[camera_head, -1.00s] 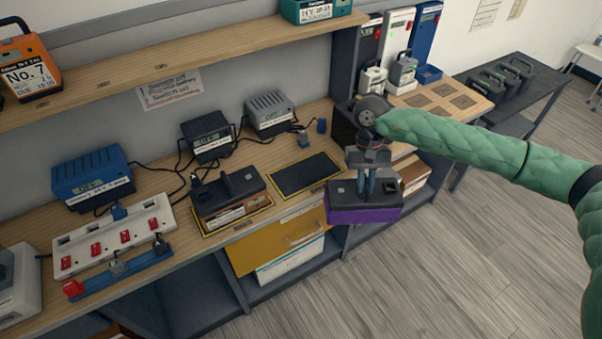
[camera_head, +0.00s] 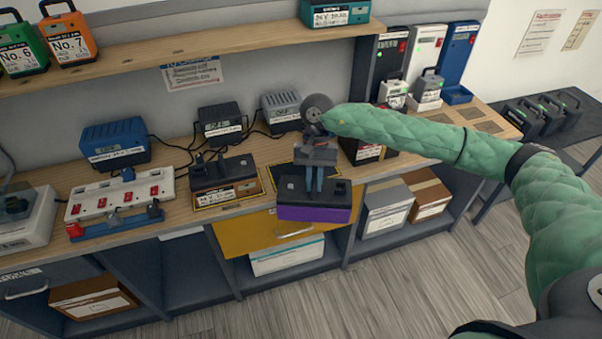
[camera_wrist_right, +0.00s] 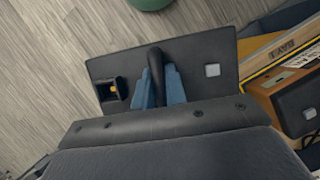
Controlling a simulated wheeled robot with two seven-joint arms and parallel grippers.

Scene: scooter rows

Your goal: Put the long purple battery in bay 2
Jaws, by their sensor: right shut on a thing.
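The long purple battery (camera_head: 314,213) has a black top with a handle and a purple body. My right gripper (camera_head: 314,178) is shut on its handle and holds it about level at the bench's front edge, in front of a yellow-edged black mat (camera_head: 262,184). That mat is the empty bay right of the occupied one; the battery and gripper hide much of it. In the right wrist view the blue fingers (camera_wrist_right: 159,88) clasp the handle on the battery's black top (camera_wrist_right: 215,60). A label reading BAY 1 (camera_wrist_right: 281,49) shows at right. My left gripper is out of view.
A black-topped, brown-sided battery (camera_head: 224,180) occupies the bay to the left. Chargers (camera_head: 220,122) with cables stand behind. A dark box (camera_head: 366,150) stands right of the mat. A yellow drawer front (camera_head: 240,236) is below the held battery.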

